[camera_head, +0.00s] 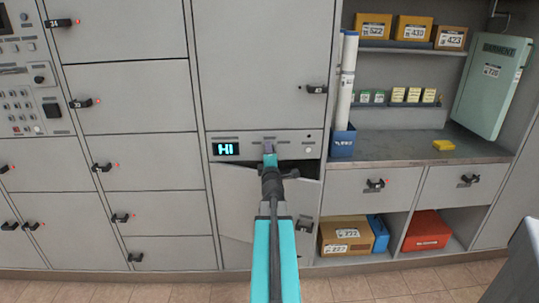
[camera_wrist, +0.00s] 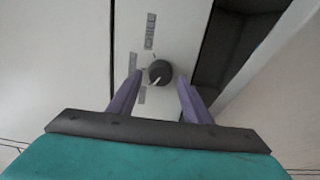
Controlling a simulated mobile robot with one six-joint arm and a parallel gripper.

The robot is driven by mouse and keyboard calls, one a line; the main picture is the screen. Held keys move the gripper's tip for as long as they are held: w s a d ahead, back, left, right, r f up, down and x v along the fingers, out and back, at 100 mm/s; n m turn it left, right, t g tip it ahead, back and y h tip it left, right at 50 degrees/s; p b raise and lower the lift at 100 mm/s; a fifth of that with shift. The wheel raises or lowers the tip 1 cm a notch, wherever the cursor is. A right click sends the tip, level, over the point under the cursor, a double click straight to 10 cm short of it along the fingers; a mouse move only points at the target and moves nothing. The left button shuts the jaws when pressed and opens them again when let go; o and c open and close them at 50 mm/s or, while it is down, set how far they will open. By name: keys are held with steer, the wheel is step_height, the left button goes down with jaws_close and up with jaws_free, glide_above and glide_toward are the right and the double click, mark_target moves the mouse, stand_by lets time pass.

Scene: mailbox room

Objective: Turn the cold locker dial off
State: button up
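The cold locker dial (camera_wrist: 160,72) is a dark round knob with a light pointer mark, set in a pale panel with several small grey labels beside it. In the head view my arm and gripper hide it. My gripper (camera_wrist: 159,76) is open, with one purple finger on each side of the dial. I cannot tell whether the fingers touch it. In the head view my gripper (camera_head: 269,151) is at the control panel (camera_head: 308,138). A display (camera_head: 227,149) left of it reads "HI" in cyan.
The locker door (camera_head: 235,195) below the panel stands slightly ajar, with a dark gap at its top. Closed lockers (camera_head: 130,80) fill the left. On the right, a counter (camera_head: 400,149) holds a blue bin (camera_head: 342,142) with white tubes and a yellow item (camera_head: 443,145).

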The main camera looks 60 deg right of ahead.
steer(key=shift+s, duration=0.2)
steer(key=p+v, duration=0.3)
steer(key=v, duration=0.2)
steer(key=shift+a+r, duration=0.1)
steer(key=shift+a, duration=0.15)
stand_by(0.6)
steer(key=p, duration=0.4)
steer(key=shift+s+a, duration=0.1)
steer(key=shift+a, duration=0.25)
steer(key=s+a+p, duration=0.1)
steer(key=p, duration=0.4)
steer(key=p, duration=0.3)
steer(key=shift+s+a, duration=0.25)
steer(key=shift+s, duration=0.1)
steer(key=shift+s+a+p, duration=0.15)
steer(key=shift+a+p, duration=0.1)
steer(key=shift+p, duration=0.85)
